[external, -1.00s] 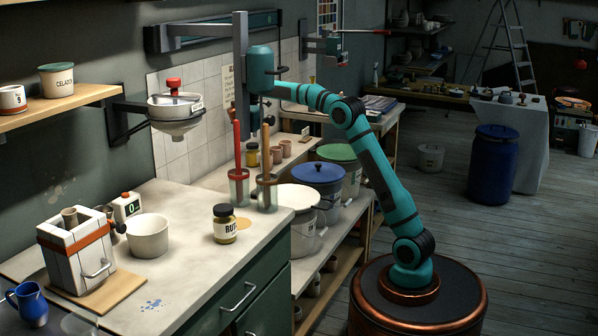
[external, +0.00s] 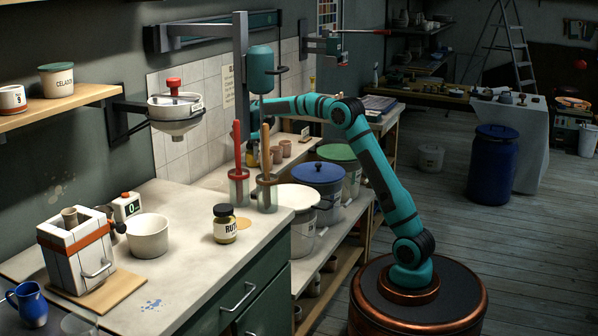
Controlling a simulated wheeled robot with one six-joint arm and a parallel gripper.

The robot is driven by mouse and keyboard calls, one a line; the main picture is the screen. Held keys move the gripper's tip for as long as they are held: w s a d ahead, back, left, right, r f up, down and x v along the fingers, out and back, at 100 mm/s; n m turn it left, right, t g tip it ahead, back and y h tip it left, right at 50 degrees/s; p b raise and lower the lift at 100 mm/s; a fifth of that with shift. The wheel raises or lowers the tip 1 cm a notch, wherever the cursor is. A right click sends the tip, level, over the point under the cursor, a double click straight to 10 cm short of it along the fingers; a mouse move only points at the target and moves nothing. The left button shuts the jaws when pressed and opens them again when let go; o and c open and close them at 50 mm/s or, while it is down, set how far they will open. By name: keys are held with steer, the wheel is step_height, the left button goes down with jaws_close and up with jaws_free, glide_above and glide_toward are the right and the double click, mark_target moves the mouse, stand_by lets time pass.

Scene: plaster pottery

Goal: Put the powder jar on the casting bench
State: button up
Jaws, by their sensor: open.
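A small jar with a dark lid and yellowish contents (external: 253,155) stands on the back bench, partly hidden by the stirring sticks. A similar jar (external: 225,224) with a label reading "RUT" stands on the front bench (external: 190,255). Which jar is the powder jar, and whether the front bench is the casting bench, I cannot tell for sure. My gripper (external: 262,138) points down just above the back jar. It is open and empty; its fingers are small and partly hidden behind the sticks.
Brown cups (external: 281,150) stand right of the back jar.

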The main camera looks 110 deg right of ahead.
steer(key=shift+f, duration=0.2)
steer(key=c, duration=1.5)
step_height(320, 180, up, 28)
steer(key=w+a+f+m, duration=0.2)
steer(key=w+a, duration=0.2)
steer(key=a, duration=0.4)
steer(key=w+a+f+m, duration=0.2)
steer(key=w+a+m, duration=0.1)
steer(key=a, duration=0.6)
steer(key=w+a+f+m, duration=0.2)
steer(key=w+a+m, duration=0.1)
steer(key=a, duration=0.5)
steer(key=shift+w+a+f, duration=0.1)
steer(key=shift+w+a, duration=0.1)
steer(key=shift+w, duration=0.25)
steer(key=shift+w+a+f, duration=0.1)
steer(key=shift+w+a, duration=0.05)
steer(key=shift+w, duration=0.3)
